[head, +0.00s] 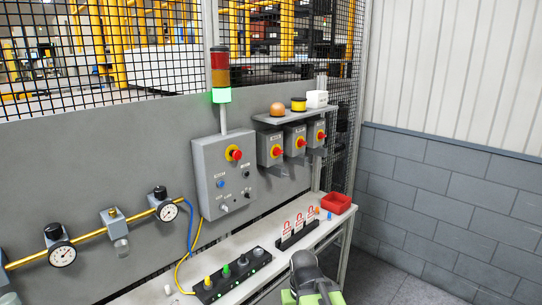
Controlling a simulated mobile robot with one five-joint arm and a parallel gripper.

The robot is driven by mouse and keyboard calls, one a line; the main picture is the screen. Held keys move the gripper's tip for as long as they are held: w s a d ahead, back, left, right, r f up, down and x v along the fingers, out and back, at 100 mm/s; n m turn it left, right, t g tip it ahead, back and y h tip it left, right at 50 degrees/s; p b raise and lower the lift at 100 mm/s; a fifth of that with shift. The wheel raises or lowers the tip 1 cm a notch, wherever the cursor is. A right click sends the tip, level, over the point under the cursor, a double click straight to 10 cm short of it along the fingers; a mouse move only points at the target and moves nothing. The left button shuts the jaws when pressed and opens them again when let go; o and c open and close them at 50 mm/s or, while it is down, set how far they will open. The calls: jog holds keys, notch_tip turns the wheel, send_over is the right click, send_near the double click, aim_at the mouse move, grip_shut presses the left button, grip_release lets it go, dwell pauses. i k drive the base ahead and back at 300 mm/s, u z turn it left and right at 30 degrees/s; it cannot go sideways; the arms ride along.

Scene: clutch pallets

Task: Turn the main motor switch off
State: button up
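Three grey switch boxes, each with a red knob on a yellow plate, hang in a row under a small shelf: left (270,149), middle (295,141) and right (316,134). Their labels are too small to read, so I cannot tell which is the main motor switch. A larger grey control panel (222,173) to their left has a red knob on yellow and several small controls. My gripper (311,297), dark with green parts, is at the bottom edge, well below and apart from the boxes. It is partly cut off, and its opening is unclear.
A bench (325,228) below the boxes holds a red bin (337,203), a rack of red padlock tags (297,235) and a black block with knobs (232,277). A stack light (221,75) glows green. Gauges line a yellow pipe (92,234) at left. Floor shows at right.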

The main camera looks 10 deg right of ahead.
aim_at(277, 151)
jog(key=u, duration=4.2)
jog(key=i, duration=0.1)
jog(key=z, duration=1.25)
jog(key=k, duration=1)
jog(key=z, duration=1.55)
jog(key=i, duration=0.95)
